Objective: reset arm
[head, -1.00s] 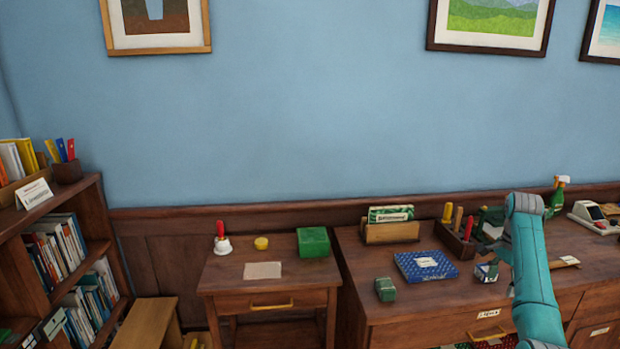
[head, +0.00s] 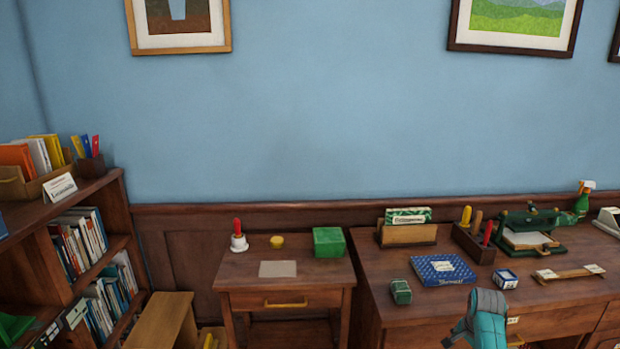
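My arm shows as a teal link with a grey joint at the bottom of the head view, in front of the desk (head: 400,332). My gripper is not in view, so its fingers and anything in them cannot be seen. The visible part of the arm overlaps the desk's front edge and drawer area.
A side table (head: 237,271) holds a white bell with a red handle (head: 239,242), a yellow disc (head: 277,242) and a green box (head: 329,242). The desk bears a blue box (head: 442,270), a green block (head: 401,291) and a small cube (head: 505,279). A bookcase (head: 118,215) stands left.

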